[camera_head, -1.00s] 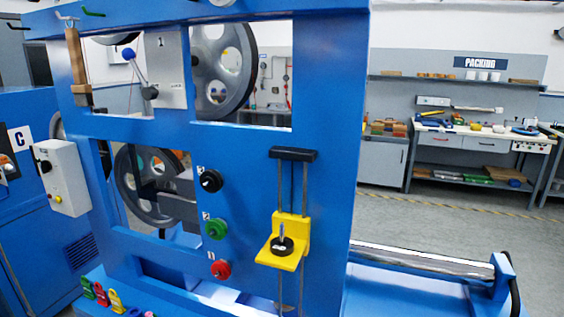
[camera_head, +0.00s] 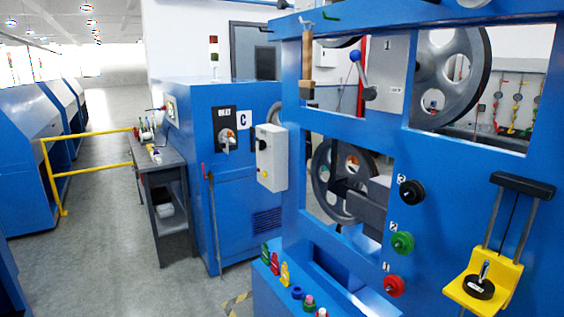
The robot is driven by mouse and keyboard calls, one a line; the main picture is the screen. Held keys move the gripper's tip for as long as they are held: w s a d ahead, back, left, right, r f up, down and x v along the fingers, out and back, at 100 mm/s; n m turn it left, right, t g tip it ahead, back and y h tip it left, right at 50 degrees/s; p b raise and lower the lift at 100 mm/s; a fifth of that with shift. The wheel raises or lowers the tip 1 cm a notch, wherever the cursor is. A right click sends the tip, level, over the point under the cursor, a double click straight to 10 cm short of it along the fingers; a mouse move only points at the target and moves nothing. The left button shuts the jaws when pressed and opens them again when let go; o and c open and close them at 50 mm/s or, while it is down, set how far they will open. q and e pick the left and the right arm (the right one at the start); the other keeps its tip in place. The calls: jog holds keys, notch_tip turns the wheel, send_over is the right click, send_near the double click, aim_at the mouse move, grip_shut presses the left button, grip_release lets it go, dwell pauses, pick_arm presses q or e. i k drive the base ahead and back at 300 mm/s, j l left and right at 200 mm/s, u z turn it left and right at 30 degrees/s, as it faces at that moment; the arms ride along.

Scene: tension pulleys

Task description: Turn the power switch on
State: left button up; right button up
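A light grey control box (camera_head: 272,172) is fixed to the left side of the blue machine frame. It has a black knob on its left face and small red and yellow buttons on its front. A blue cabinet marked C (camera_head: 190,150) stands to its left. A rotary switch (camera_head: 228,141) with a pale handle and an orange part sits on a dark plate on the cabinet, under a small label. I cannot tell from the view which of these is the power switch, or its setting. Neither of my grippers is in view.
The blue machine frame (camera_head: 440,185) with large grey wheels fills the right. Numbered black, green and red knobs (camera_head: 402,243) and a yellow bracket (camera_head: 482,287) are on it. A grey workbench (camera_head: 165,165) and yellow railing (camera_head: 88,170) stand left. The grey floor (camera_head: 110,265) at the front left is clear.

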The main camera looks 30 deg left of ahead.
aim_at(262, 143)
jog(key=u, duration=1.05)
